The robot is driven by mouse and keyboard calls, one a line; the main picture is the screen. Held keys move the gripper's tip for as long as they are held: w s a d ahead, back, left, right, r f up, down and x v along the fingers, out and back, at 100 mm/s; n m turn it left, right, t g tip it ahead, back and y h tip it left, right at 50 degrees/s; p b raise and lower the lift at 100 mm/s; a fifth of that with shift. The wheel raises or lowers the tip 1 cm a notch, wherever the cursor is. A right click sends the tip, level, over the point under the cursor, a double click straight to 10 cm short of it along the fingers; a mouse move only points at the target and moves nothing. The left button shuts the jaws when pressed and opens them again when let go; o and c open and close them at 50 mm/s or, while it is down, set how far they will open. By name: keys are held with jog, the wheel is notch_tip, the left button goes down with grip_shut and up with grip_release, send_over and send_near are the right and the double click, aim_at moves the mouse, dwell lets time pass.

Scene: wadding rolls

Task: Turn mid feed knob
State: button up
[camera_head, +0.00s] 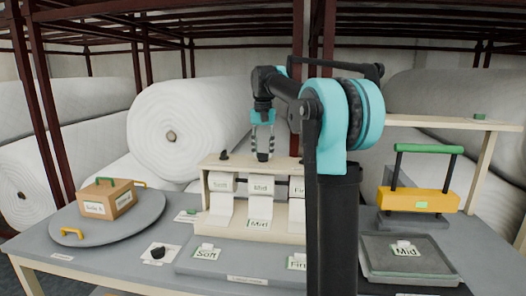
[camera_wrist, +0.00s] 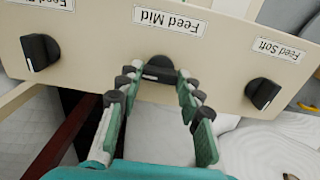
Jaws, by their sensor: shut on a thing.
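The mid feed knob (camera_wrist: 160,68) is a black knob under the label "Feed Mid" (camera_wrist: 169,20) in the wrist view. My gripper (camera_wrist: 158,80) has its two green and black fingers on either side of this knob, shut on it. In the head view my gripper (camera_head: 263,150) points down at the top of the wooden dispenser (camera_head: 214,163), above the middle "Mid" roll (camera_head: 260,186).
In the wrist view, one black knob (camera_wrist: 40,52) is at left and the Feed Soft knob (camera_wrist: 263,93) at right. The head view shows a turntable (camera_head: 98,234) with a wooden box (camera_head: 106,200), a yellow press (camera_head: 418,199), and a grey tray (camera_head: 410,272).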

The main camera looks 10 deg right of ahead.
jog(key=o, duration=1.2)
jog(key=shift+c, duration=0.2)
notch_tip(320, 180, up, 12)
